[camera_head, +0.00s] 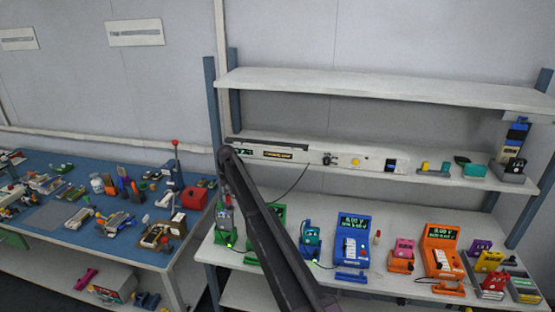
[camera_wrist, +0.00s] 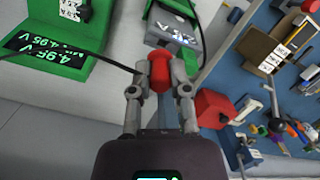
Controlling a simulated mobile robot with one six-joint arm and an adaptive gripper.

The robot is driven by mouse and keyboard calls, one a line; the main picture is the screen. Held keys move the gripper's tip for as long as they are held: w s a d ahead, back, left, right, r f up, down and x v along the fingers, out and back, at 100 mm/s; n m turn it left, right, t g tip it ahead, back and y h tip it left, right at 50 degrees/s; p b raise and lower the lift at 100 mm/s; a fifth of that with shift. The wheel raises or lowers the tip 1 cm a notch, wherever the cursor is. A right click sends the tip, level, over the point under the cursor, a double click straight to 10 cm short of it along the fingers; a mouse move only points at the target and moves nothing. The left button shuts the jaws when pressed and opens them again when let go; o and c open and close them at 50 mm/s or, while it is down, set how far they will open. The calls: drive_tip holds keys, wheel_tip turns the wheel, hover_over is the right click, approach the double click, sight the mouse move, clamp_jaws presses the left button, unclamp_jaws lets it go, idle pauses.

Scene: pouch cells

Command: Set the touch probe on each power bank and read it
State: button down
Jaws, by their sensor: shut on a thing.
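In the wrist view my gripper (camera_wrist: 160,88) is shut on the red-bodied touch probe (camera_wrist: 160,68), with a cable running off to the left. The probe points at a grey power bank (camera_wrist: 178,25) with a white label in a green holder; I cannot tell whether the tip touches. The green meter (camera_wrist: 45,55) beside it shows about 4.95 V. In the head view my arm partly hides the green meter (camera_head: 279,213). A teal power bank (camera_head: 312,236) and a pink one (camera_head: 404,247) stand in holders. The blue meter (camera_head: 352,238) and orange meter (camera_head: 440,252) seem to read 0.00 V.
A shelf (camera_head: 300,160) runs above the bench. A blue table (camera_head: 60,232) with many tools and a red box (camera_head: 195,198) stands at left, across a gap.

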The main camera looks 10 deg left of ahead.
sight(230, 211)
drive_tip(key=shift+f+b, duration=1.6)
drive_tip(key=shift+f, duration=0.25)
drive_tip(key=shift+s+f+b, duration=0.1)
drive_tip(key=shift+f+b, duration=0.35)
drive_tip(key=shift+b, duration=0.05)
drive_tip(key=shift+r, duration=0.1)
idle(0.9)
drive_tip(key=shift+w+r+p, duration=0.25)
drive_tip(key=shift+r+p, duration=1.2)
drive_tip(key=shift+p, duration=0.1)
drive_tip(key=shift+w+r+p, duration=0.2)
drive_tip(key=shift+r+p, duration=1.25)
drive_tip(key=shift+p, duration=0.05)
drive_tip(key=shift+d, duration=0.1)
